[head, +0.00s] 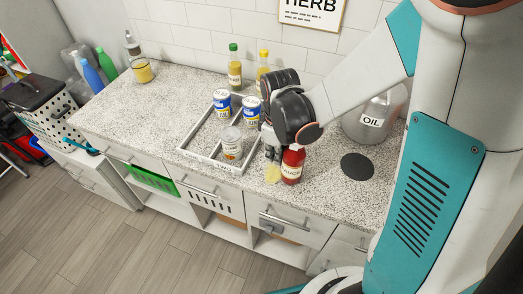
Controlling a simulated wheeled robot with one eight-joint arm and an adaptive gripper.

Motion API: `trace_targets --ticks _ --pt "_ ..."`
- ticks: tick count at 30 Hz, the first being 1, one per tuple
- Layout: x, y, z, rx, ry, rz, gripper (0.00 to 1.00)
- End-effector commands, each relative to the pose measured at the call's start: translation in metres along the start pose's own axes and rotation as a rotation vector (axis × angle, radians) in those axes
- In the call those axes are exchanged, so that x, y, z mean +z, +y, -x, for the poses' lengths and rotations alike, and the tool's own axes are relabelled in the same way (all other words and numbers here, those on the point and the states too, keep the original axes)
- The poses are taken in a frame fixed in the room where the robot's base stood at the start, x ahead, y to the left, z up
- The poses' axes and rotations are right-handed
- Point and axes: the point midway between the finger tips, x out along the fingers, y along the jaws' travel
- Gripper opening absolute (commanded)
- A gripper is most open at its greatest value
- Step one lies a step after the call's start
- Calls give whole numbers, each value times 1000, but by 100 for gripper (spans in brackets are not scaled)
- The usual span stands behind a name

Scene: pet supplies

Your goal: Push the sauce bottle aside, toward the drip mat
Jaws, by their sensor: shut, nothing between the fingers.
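The sauce bottle (291,166) is red with a pale label and stands upright near the front edge of the counter. My gripper (271,160) is shut and empty, low at the bottle's left side. I cannot tell whether it touches the bottle. My wrist hides part of the bottle's top. The drip mat (357,167) is a dark round disc lying flat on the counter to the right of the bottle, with bare counter between them.
A white tray (184,150) left of my gripper bears several cans. A yellowish item (272,174) sits beside the bottle's base. Two bottles (234,68) stand behind the tray. A large OIL jar (372,118) stands behind the mat.

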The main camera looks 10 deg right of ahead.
Motion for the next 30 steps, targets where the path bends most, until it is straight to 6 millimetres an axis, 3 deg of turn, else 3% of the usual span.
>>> trace_targets --ticks 1,6,12,25,30 --pt "18 0 -1 0 -1 -6 0" --pt "63 0 -1 0 0 -7 0" --pt "88 0 0 0 0 -3 0" --pt "89 0 0 0 0 0 0" --pt "80 2 -1 0 0 0 0"
